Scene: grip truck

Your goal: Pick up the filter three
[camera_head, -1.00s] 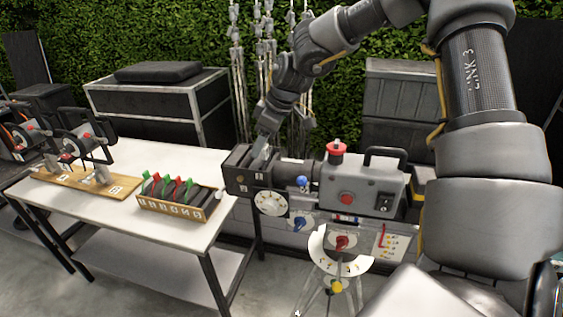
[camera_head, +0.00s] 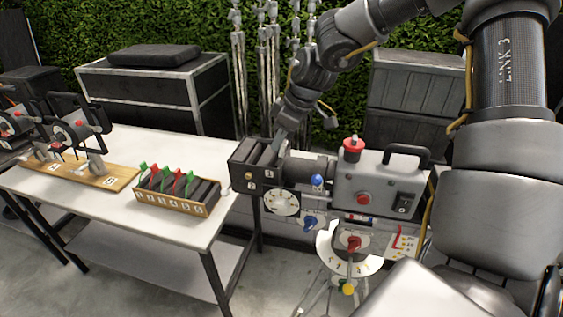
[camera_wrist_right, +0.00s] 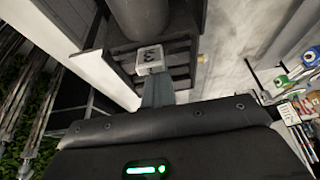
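Filter three is a pale block marked "3" (camera_wrist_right: 151,57), seen in the right wrist view at the slotted black box (camera_wrist_right: 178,68). In the head view this black box (camera_head: 247,176) is on the front of the grey camera rig. My right gripper (camera_head: 277,147) points down at the top of the box. In the wrist view its grey fingers (camera_wrist_right: 157,90) reach the edge of the block and overlap it in the picture. The fingers show nearly edge-on, so I cannot tell whether they grip it. The filter's lower part is hidden. My left gripper is out of view.
A white table (camera_head: 110,205) stands to the left. It holds a wooden rack (camera_head: 172,205) with several red- and green-tabbed pieces, and a wooden board (camera_head: 120,180) with gear. The grey rig (camera_head: 375,185) with a red knob and handle is close right of the gripper.

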